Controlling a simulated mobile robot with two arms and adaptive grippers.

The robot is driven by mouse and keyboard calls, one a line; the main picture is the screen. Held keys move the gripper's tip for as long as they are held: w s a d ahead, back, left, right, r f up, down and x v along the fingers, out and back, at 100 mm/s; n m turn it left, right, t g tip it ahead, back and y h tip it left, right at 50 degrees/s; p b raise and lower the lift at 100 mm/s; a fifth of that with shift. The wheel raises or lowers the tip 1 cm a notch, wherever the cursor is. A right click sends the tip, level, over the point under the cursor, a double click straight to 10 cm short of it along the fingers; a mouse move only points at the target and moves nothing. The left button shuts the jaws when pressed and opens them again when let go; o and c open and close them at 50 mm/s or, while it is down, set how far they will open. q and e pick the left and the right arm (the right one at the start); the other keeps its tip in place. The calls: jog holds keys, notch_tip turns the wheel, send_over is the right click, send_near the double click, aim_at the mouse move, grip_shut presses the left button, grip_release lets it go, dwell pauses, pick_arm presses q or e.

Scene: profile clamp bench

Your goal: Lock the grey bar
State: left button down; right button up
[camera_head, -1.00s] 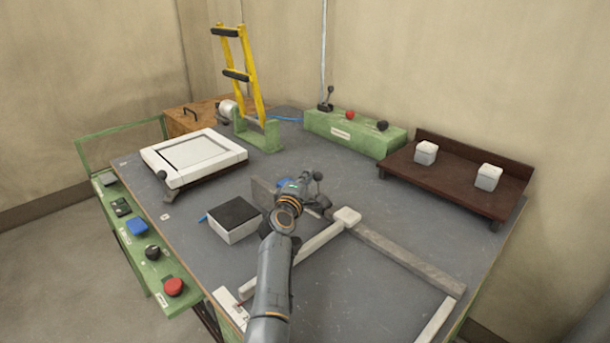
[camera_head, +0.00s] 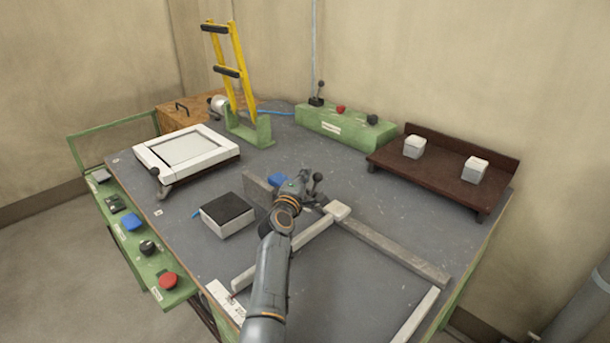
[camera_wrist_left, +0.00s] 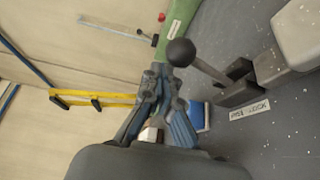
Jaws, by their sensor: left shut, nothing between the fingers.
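The grey bar (camera_head: 395,250) lies on the bench, running from a white corner block (camera_head: 337,209) toward the front right. Just behind the block stands a clamp lever with a dark ball knob (camera_head: 318,178). My left gripper (camera_head: 299,186) is shut and empty, just left of the lever. In the left wrist view the knob (camera_wrist_left: 181,52) is right beside the fingertips (camera_wrist_left: 160,80); I cannot tell whether they touch. A label (camera_wrist_left: 250,110) by the lever's base reads something like "FREE LOCK". My forearm hides part of the bench. My right gripper is not in view.
A paler bar (camera_head: 312,238) meets the corner block from the left. A black-topped box (camera_head: 227,214), a blue button (camera_head: 277,180) and a grey upright plate (camera_head: 256,189) are near my arm. A brown shelf (camera_head: 445,190) and green control box (camera_head: 345,130) stand behind.

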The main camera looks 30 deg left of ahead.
pick_arm(q)
notch_tip(320, 180, up, 10)
dwell(0.5)
jog(key=shift+f, duration=0.1)
